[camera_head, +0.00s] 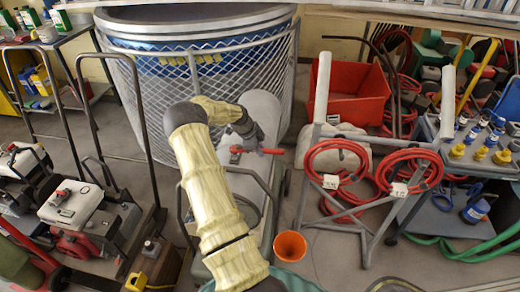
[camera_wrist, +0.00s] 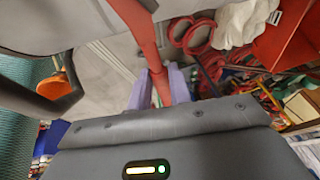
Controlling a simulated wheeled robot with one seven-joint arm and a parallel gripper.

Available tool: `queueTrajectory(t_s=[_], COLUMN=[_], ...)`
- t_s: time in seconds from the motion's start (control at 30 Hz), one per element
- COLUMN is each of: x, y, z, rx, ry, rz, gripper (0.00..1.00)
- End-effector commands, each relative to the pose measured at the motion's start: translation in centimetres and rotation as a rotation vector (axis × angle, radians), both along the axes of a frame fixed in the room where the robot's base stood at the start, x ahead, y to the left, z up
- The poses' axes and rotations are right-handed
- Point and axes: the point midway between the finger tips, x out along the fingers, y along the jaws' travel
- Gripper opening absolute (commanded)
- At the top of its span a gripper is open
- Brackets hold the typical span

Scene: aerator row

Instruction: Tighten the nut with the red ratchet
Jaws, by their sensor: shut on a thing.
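The red ratchet shows in the wrist view as a red bar (camera_wrist: 144,35) running from the top edge down between the two purple fingers of my gripper (camera_wrist: 161,86). The fingers are shut on this bar. In the head view my gripper (camera_head: 256,138) is at a red handle (camera_head: 272,151) above the rounded grey tank in the middle. A small red part (camera_head: 237,149) shows just left of it. The nut cannot be made out in either view; my gripper and arm cover part of that area.
The grey tank (camera_head: 262,108) lies below my arm, beside a mesh-caged tub (camera_head: 180,75). Red hoses (camera_head: 338,160) hang on a stand at right. A red crate (camera_head: 352,95) is behind; wheeled machines (camera_head: 73,203) stand left.

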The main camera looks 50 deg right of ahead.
Motion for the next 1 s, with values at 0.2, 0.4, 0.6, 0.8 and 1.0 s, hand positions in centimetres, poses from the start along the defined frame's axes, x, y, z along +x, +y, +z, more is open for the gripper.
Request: queueTrajectory(t_s=[0.2, 0.4, 0.6, 0.8, 1.0], x=[-0.3, -0.6, -0.8, -0.8, -0.8], y=[0.6, 1.3, 1.7, 1.7, 1.6], z=[0.3, 0.9, 1.1, 1.1, 1.1], rx=[0.002, 0.000, -0.001, -0.002, -0.002], ry=[0.005, 0.005, 0.006, 0.005, 0.004], rz=[-0.051, -0.130, -0.177, -0.177, -0.176], gripper=[0.00, 0.00, 0.00, 0.00, 0.00])
